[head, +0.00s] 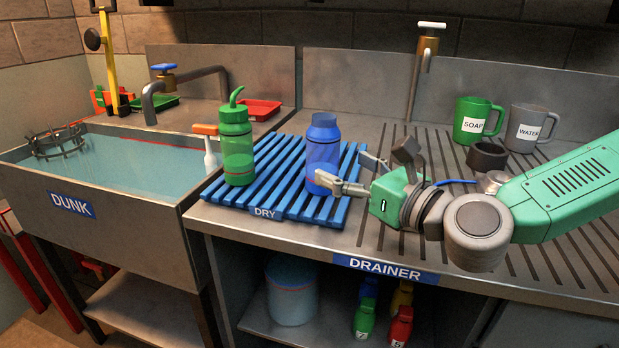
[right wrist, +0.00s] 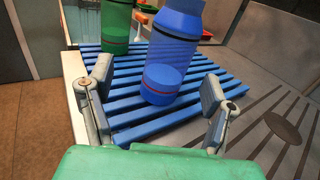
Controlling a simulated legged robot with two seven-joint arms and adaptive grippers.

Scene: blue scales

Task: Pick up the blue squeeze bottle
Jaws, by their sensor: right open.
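The blue squeeze bottle (head: 322,150) stands upright on the blue slatted rack marked DRY (head: 233,192). It is translucent, with a dark blue top and a thin red band low down. In the right wrist view the bottle (right wrist: 172,55) stands ahead of my right gripper, between the lines of its two fingers. My right gripper (head: 350,172) is open and empty, just right of the bottle in the head view; its fingers also show spread in the right wrist view (right wrist: 152,97). One fingertip overlaps the bottle's lower part in the head view; I cannot tell whether it touches. My left gripper is not in view.
A green squeeze bottle (head: 237,145) stands left of the blue one on the rack. The DUNK sink (head: 50,185) with water is further left. A green SOAP mug (head: 472,122), a grey WATER mug (head: 527,130) and a dark cup (head: 487,157) stand on the drainer behind my right arm.

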